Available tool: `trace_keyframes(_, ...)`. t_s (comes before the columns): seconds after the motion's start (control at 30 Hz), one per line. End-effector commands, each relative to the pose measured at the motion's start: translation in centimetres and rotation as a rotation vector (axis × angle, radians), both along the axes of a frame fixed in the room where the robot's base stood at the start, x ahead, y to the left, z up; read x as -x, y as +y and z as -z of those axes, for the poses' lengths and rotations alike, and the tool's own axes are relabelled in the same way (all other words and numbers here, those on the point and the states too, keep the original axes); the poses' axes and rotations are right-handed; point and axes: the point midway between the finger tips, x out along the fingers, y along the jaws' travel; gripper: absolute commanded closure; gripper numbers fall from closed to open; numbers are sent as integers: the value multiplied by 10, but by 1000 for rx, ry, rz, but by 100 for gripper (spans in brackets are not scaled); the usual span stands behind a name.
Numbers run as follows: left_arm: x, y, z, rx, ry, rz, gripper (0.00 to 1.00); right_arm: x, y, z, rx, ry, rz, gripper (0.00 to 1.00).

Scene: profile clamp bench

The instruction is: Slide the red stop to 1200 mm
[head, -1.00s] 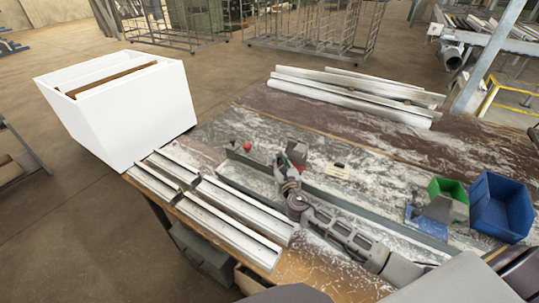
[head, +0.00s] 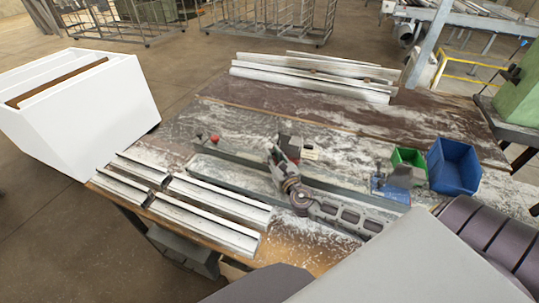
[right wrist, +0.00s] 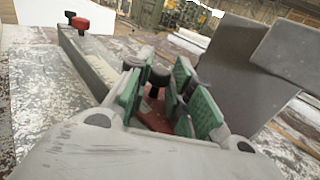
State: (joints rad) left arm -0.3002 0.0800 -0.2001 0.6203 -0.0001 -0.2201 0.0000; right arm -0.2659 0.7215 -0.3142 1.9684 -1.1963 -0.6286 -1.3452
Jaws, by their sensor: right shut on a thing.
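The red stop (right wrist: 152,116) shows in the right wrist view as a red body between green finger pads, with a black knob (right wrist: 160,75) beside it. My right gripper (right wrist: 158,98) is shut on it, and the pads cover much of its sides. In the head view my right gripper (head: 279,160) is over the long grey rail (head: 235,180), and the red body is hidden there. I cannot read any scale marks on the rail. My left gripper is in neither view.
A small red part (head: 214,138) is at the rail's left end. Metal profiles (head: 215,218) lie at the front left, others (head: 310,80) at the back. A white box (head: 95,125) stands left. Blue (head: 455,168) and green (head: 408,157) bins stand right.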

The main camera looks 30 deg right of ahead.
Motion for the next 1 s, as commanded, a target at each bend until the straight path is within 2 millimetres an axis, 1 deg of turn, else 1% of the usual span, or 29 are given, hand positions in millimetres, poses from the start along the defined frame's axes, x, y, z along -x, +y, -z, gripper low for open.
trace_keyframes(0.33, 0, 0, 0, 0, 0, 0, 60, 0, -1, 0, 0, 0, 1, 100)
trace_keyframes(0.37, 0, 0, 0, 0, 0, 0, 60, 0, -1, 0, 0, 0, 1, 75)
trace_keyframes(0.4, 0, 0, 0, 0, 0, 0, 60, 0, -1, 0, 0, 0, 1, 70)
trace_keyframes(0.77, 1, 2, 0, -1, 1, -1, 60, 1, 0, 0, 0, 0, 0, 70)
trace_keyframes(1.0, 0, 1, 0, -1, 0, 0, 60, 7, 0, 1, 0, 1, 0, 70)
